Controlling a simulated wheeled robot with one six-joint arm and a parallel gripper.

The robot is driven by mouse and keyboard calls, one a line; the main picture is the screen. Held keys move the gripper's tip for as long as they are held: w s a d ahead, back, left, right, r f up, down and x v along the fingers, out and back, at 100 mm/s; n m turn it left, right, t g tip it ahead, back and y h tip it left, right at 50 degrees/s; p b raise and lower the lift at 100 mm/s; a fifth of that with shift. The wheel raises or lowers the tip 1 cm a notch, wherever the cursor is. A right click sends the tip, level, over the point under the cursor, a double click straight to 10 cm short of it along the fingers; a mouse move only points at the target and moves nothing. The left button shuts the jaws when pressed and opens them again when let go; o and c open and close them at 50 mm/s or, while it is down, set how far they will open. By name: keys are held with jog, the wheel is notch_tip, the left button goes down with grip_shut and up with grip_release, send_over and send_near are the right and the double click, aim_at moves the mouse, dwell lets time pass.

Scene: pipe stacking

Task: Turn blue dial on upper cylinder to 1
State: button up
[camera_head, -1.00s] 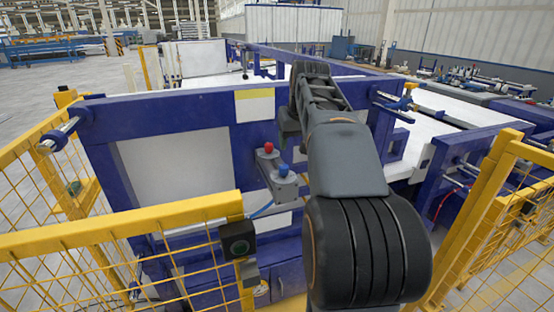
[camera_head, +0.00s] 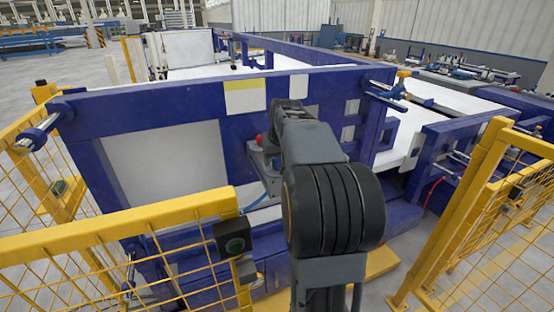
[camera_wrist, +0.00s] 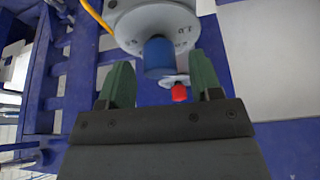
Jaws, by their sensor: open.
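The blue dial (camera_wrist: 158,57) stands out from a pale round disc (camera_wrist: 140,30) with markings including "1.0" in the wrist view. My gripper (camera_wrist: 161,60) is open, with its two green fingers on either side of the blue dial. I cannot tell whether either finger touches it. In the head view the red knob (camera_head: 259,139) shows on the grey unit (camera_head: 262,160), while my arm hides the blue dial and the gripper fingers.
A blue frame (camera_head: 180,100) with white panels (camera_head: 165,165) stands behind the dials. Yellow mesh fences (camera_head: 110,225) are at the left and right (camera_head: 490,190). A yellow cable (camera_wrist: 95,15) runs near the disc.

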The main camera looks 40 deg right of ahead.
jog(key=shift+w+f, duration=0.2)
jog(key=shift+f, duration=0.2)
jog(key=shift+c, duration=0.2)
jog(key=c, duration=0.9)
jog(key=shift+n, duration=0.3)
jog(key=n+y, duration=0.1)
jog(key=n, duration=0.3)
jog(key=shift+d+y, duration=0.1)
jog(key=shift+y, duration=0.3)
jog(key=n+y, duration=0.1)
jog(key=n, duration=0.4)
jog(key=shift+y, duration=0.4)
jog(key=shift+n, duration=0.3)
